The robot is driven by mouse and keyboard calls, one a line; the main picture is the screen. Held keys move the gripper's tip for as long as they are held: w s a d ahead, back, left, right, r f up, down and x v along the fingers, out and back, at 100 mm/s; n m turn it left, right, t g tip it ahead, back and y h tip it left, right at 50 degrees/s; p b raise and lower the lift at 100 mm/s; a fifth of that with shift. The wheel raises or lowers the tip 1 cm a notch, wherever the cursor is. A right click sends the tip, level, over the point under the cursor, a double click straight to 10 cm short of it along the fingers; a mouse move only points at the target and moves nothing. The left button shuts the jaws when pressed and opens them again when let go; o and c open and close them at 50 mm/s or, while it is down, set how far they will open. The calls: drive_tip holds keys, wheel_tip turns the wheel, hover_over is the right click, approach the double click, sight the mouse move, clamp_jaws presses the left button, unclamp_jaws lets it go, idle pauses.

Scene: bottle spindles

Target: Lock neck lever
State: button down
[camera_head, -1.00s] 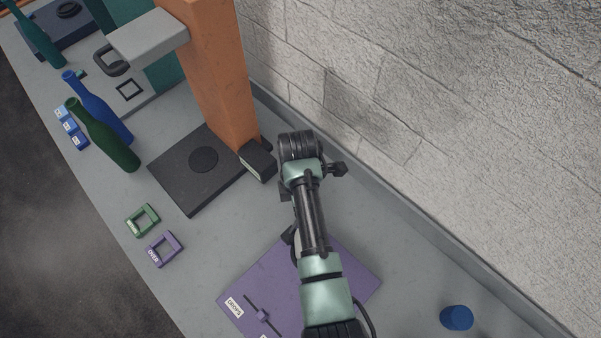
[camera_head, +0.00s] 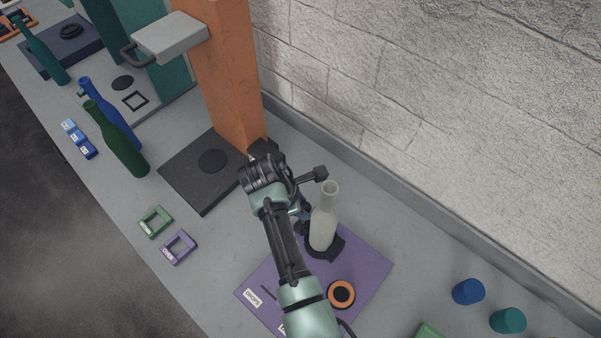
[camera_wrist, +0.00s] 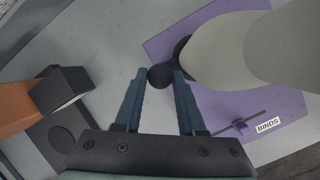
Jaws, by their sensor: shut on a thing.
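A pale bottle (camera_head: 323,228) stands upright in a dark holder on the purple board (camera_head: 368,262). In the wrist view the bottle (camera_wrist: 215,50) looms large at the upper right, close beside my gripper (camera_wrist: 160,78). The blue fingers are shut on a dark round knob (camera_wrist: 162,76), which looks like the end of the neck lever. The rest of the lever is hidden. In the head view my gripper (camera_head: 303,210) is just left of the bottle, and my own arm hides most of its grip.
An orange ring (camera_head: 341,293) is on the purple board. A thick orange post (camera_head: 232,90) rises beside a black plate (camera_head: 195,185). Blue (camera_head: 468,291) and teal (camera_head: 508,320) caps lie at right. A wall runs behind.

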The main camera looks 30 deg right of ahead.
drive_tip(key=shift+s+a+p, duration=0.4)
drive_tip(key=shift+a+p, duration=0.05)
drive_tip(key=shift+a, duration=0.4)
drive_tip(key=a+h, duration=0.1)
drive_tip(key=s+a+f+t+h+b, duration=0.1)
drive_tip(key=h, duration=0.1)
drive_tip(key=a+f+h+b, duration=0.1)
drive_tip(key=h, duration=0.1)
drive_tip(key=shift+s+a+f+t, duration=0.1)
drive_tip(key=shift+s+a+t, duration=0.1)
drive_tip(key=shift+a+t, duration=0.15)
drive_tip(key=shift+s+h, duration=0.1)
drive_tip(key=shift+h, duration=0.2)
drive_tip(key=c, duration=0.8)
unclamp_jaws()
drive_tip(key=shift+f, duration=0.1)
drive_tip(key=shift+c, duration=0.2)
drive_tip(key=o, duration=0.3)
drive_tip(key=shift+o, duration=0.2)
drive_tip(key=shift+w, duration=0.2)
drive_tip(key=shift+r, duration=0.25)
